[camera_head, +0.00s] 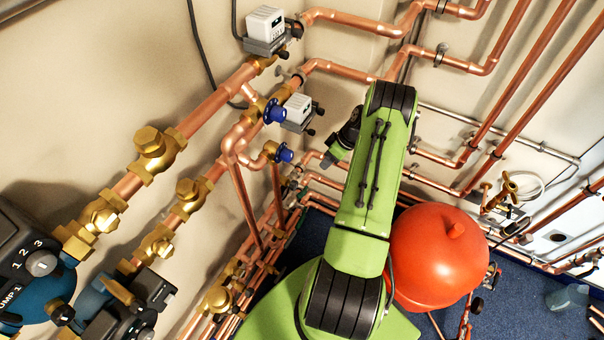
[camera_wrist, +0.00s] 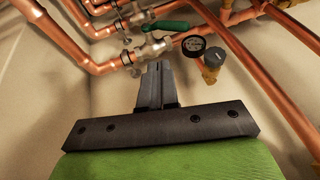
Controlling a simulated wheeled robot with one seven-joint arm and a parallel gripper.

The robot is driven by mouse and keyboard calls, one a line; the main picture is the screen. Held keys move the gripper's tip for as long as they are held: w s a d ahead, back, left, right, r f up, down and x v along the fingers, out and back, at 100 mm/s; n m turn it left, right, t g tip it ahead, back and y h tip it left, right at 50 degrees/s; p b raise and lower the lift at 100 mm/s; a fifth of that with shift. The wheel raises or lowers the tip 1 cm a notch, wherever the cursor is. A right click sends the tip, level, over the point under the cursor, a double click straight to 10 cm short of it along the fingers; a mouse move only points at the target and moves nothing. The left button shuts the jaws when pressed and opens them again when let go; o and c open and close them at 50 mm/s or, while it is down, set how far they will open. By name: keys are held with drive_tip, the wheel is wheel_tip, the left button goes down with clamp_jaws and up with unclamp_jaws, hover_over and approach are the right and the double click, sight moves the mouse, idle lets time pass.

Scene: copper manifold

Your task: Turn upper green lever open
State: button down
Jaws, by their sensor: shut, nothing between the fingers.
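A green lever (camera_wrist: 172,25) shows in the wrist view, on a silver valve (camera_wrist: 152,48) in a copper pipe run. The lever lies roughly along its pipe, pointing right. My gripper (camera_wrist: 157,68) is shut and empty, its fingertips just below the valve in the picture. I cannot tell whether they touch it. Only one green lever is clear, so I cannot tell whether it is the upper one.
A round gauge (camera_wrist: 194,44) and a brass fitting (camera_wrist: 212,60) sit right of the valve. Thick copper pipes (camera_wrist: 262,75) run close on the right. A red tank (camera_head: 437,262) stands beside my arm, and pumps (camera_head: 40,262) are at the far left.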

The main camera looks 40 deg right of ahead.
drive_tip(key=b, duration=0.1)
approach(303, 191)
wheel_tip(303, 191, down, 3)
drive_tip(key=w, duration=0.2)
drive_tip(key=shift+s+a+f, duration=0.15)
drive_tip(key=shift+a+f, duration=0.5)
drive_tip(key=shift+f, duration=0.15)
drive_tip(key=shift+a+f, duration=0.35)
